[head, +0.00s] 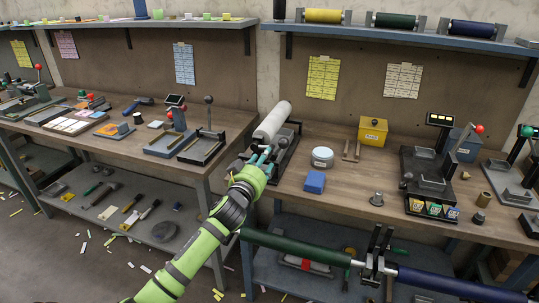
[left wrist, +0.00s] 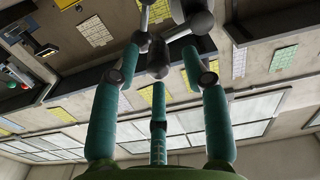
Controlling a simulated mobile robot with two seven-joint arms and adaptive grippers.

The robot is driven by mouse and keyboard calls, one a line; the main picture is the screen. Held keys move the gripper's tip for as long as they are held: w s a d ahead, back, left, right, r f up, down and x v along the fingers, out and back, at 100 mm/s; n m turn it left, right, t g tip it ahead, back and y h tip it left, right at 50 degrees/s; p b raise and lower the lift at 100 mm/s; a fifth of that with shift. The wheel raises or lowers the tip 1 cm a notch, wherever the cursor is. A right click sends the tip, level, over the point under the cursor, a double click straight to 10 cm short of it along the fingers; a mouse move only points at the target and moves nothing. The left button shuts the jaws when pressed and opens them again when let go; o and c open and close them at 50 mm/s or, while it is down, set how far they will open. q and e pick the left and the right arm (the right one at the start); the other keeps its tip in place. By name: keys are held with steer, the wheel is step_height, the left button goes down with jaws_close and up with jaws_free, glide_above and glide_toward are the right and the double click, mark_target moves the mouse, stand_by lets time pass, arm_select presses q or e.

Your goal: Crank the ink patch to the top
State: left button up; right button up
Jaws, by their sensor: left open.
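A pale roll (head: 272,121) rests on a dark machine (head: 284,147) at the middle of the bench. My left gripper (head: 260,158), with teal fingers, is at the near left end of this machine. In the left wrist view my gripper (left wrist: 157,80) is open, with its fingers spread around a grey spoked crank with ball knobs (left wrist: 201,22). Whether any finger touches the crank I cannot tell. No ink patch can be made out on the roll. My right gripper is not in view.
A blue block (head: 315,182), a white round tin (head: 322,157) and a yellow box (head: 372,131) stand to the right on the bench. A lever press (head: 430,178) stands farther right. Green (head: 300,247) and blue (head: 445,283) rolls cross the foreground at lower right.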

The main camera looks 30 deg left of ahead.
arm_select(q)
steer(key=shift+x, duration=1.1)
steer(key=shift+w, duration=0.45)
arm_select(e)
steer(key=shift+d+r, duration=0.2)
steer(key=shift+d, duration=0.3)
arm_select(q)
jaws_close()
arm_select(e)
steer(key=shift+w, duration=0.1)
arm_select(q)
steer(key=shift+f+m, duration=0.15)
steer(key=shift+m, duration=0.15)
